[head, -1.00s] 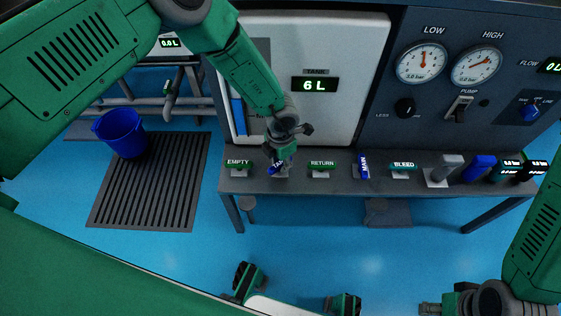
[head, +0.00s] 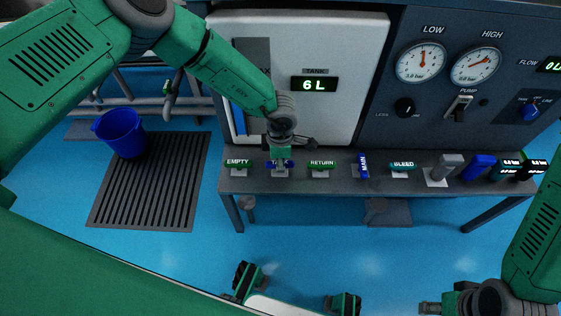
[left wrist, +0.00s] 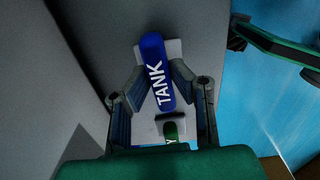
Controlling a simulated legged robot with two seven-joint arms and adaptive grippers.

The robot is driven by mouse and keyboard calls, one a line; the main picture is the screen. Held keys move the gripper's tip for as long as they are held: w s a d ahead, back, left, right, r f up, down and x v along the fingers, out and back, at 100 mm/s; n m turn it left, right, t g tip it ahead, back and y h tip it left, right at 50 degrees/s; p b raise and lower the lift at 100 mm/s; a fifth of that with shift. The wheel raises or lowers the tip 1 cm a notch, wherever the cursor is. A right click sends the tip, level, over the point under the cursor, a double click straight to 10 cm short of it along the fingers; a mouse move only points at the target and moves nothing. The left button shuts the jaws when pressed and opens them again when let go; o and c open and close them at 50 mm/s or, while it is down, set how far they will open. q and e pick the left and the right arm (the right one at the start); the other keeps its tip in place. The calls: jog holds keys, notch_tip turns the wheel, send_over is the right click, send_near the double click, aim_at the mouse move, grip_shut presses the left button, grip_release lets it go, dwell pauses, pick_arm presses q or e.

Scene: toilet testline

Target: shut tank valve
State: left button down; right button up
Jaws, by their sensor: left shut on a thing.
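The tank valve handle is a blue bar lettered TANK (left wrist: 157,75) on a pale plate. In the head view the handle (head: 271,164) lies nearly along the shelf, partly hidden by my gripper. My left gripper (head: 280,160) is above it, with the wrist pointing down. In the left wrist view my left gripper (left wrist: 160,82) has one finger on each side of the handle and is shut on it. My right gripper (head: 430,307) is low at the right edge of the head view, away from the valves; its fingers are too unclear to tell their state.
The green EMPTY handle (head: 239,163) is close on the left and the green RETURN handle (head: 321,165) on the right. Blue MAIN (head: 363,164) and BLEED (head: 403,165) follow. The tank display (head: 314,84) behind reads 6 L. A blue bucket (head: 121,132) stands left.

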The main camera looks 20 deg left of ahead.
pick_arm(q)
jog(key=shift+a+m, duration=0.1)
jog(key=shift+m, duration=0.3)
jog(key=c, duration=1.4)
grip_release()
jog(key=shift+c, duration=0.2)
notch_tip(320, 180, up, 12)
jog(key=shift+f, duration=0.1)
